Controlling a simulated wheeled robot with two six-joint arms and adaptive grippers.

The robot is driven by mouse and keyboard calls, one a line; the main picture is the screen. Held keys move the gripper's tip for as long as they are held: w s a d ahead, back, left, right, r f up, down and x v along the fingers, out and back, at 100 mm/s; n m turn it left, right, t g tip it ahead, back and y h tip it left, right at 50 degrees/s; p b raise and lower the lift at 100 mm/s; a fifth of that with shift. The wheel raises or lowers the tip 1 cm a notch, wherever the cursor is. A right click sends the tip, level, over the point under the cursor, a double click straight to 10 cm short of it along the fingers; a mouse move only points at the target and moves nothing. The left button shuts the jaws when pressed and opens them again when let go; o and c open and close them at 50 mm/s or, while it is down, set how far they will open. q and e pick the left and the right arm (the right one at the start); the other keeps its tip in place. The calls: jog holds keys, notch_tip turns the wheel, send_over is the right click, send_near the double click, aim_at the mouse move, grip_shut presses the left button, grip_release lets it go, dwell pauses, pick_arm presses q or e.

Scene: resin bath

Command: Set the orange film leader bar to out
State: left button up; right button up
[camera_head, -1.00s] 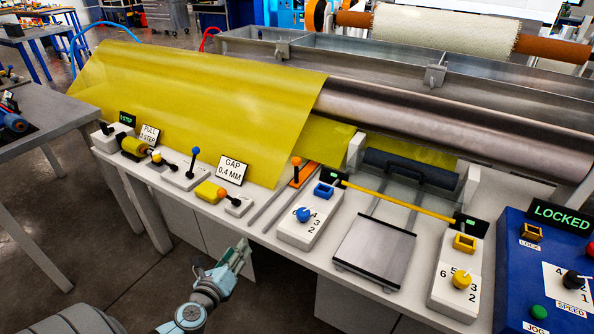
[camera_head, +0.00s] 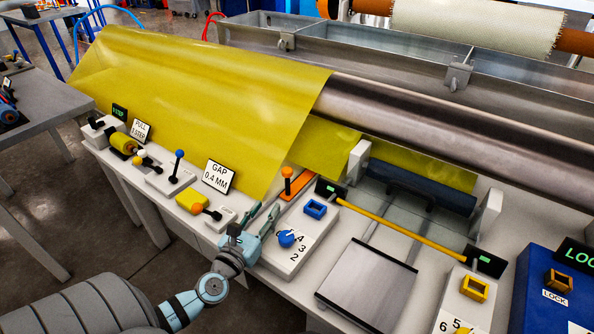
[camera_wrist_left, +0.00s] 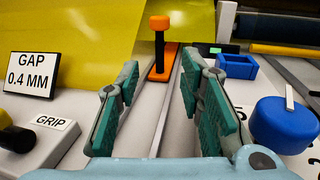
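The orange film leader bar shows in the head view as an orange plate (camera_head: 297,184) with a black post and an orange knob (camera_head: 287,172), at the yellow film's lower right edge. In the left wrist view its orange-capped black post (camera_wrist_left: 159,45) stands upright straight ahead, seen between my fingers. My left gripper (camera_head: 264,210) is open and empty, just in front of the bar along the grey rails. Its teal finger pads (camera_wrist_left: 161,70) are apart and do not touch the post. My right gripper is not in view.
A white block with a blue knob (camera_head: 286,238) and blue square (camera_head: 316,209) stands close right of my left gripper. The GRIP lever (camera_head: 203,207) and GAP sign (camera_head: 218,176) are on its left. Yellow film (camera_head: 210,100) hangs behind.

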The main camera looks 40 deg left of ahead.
aim_at(287, 179)
pick_arm(q)
jog(key=shift+w+a+r, duration=0.2)
jog(key=shift+w, duration=0.25)
jog(key=b+x, duration=0.1)
jog(key=x, duration=1.2)
jog(key=shift+d+f+b, duration=0.1)
jog(key=shift+d+b, duration=0.05)
jog(key=shift+b, duration=0.15)
jog(key=shift+c, duration=0.4)
grip_shut()
